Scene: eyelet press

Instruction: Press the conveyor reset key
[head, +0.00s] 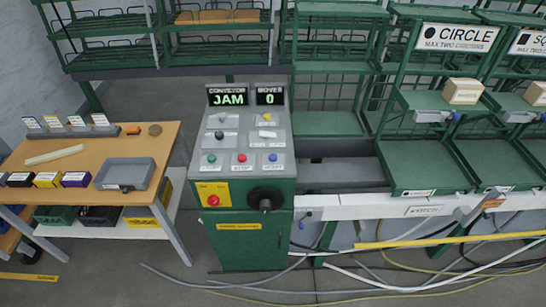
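The green control console (245,230) stands left of centre with a grey sloped panel (244,146). Its left display (229,97) reads CONVEYOR JAM and its right display (271,96) reads MOVES 0. A row on the panel holds a green button (212,158), a red button (242,157) and a blue button (272,157). Small switches and labels sit above them. The labels are too small to read, so I cannot tell which control is the conveyor reset key. Neither of my grippers is in view.
A red stop button (213,200) on a yellow plate and a black knob (265,199) are on the console front. A wooden table (90,150) with a grey tray (125,173) stands left. Green racks (420,165) stand right. Cables (400,285) cross the floor.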

